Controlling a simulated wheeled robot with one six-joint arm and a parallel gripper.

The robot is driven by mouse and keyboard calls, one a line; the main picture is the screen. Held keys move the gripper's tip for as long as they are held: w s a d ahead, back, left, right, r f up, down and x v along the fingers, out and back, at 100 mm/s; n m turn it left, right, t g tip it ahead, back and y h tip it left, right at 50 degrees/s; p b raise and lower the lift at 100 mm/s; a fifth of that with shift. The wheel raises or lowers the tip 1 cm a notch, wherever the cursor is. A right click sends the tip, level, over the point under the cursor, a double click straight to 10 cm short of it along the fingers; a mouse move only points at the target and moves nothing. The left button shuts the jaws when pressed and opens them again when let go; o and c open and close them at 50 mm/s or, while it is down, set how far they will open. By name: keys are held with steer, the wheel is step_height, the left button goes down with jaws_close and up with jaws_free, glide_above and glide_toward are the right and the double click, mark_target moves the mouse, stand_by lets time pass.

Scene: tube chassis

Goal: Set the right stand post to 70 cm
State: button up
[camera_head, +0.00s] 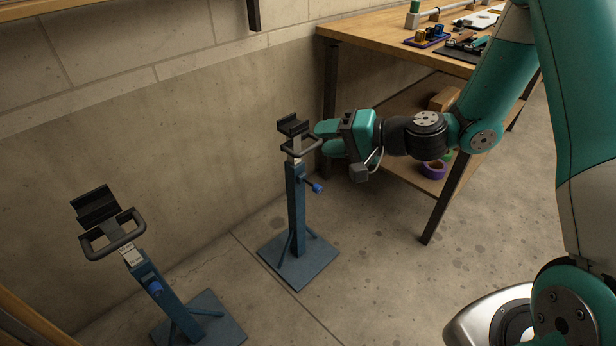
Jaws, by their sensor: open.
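The right stand post (296,205) is a blue upright tube on a square base plate (299,262). It has a black cradle (292,125) on top, a dark loop handle (301,146) below it, and a blue knob (317,188) on its right side. A short pale inner section with markings shows between handle and tube; the markings are too small to read. My gripper (328,138) is open, its teal fingers just right of the handle and cradle. Whether a finger touches or overlaps the handle I cannot tell.
A second blue stand (165,300) with the same cradle and handle stands at the lower left. A wooden workbench (375,30) with tools on top and a lower shelf stands at the right, its dark front leg (445,200) near my arm. A concrete wall runs behind both stands.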

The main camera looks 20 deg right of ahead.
mark_target(310, 150)
steer(key=w+d+f+m+t+h+b, duration=0.2)
steer(key=d+f+m, duration=0.2)
steer(key=d+f, duration=0.15)
steer(key=w+d+f+m+t+h+b, duration=0.2)
steer(key=d+f+m+t, duration=0.15)
steer(key=f, duration=0.35)
steer(key=shift+g, duration=0.35)
steer(key=x, duration=1.7)
steer(key=shift+a, duration=0.15)
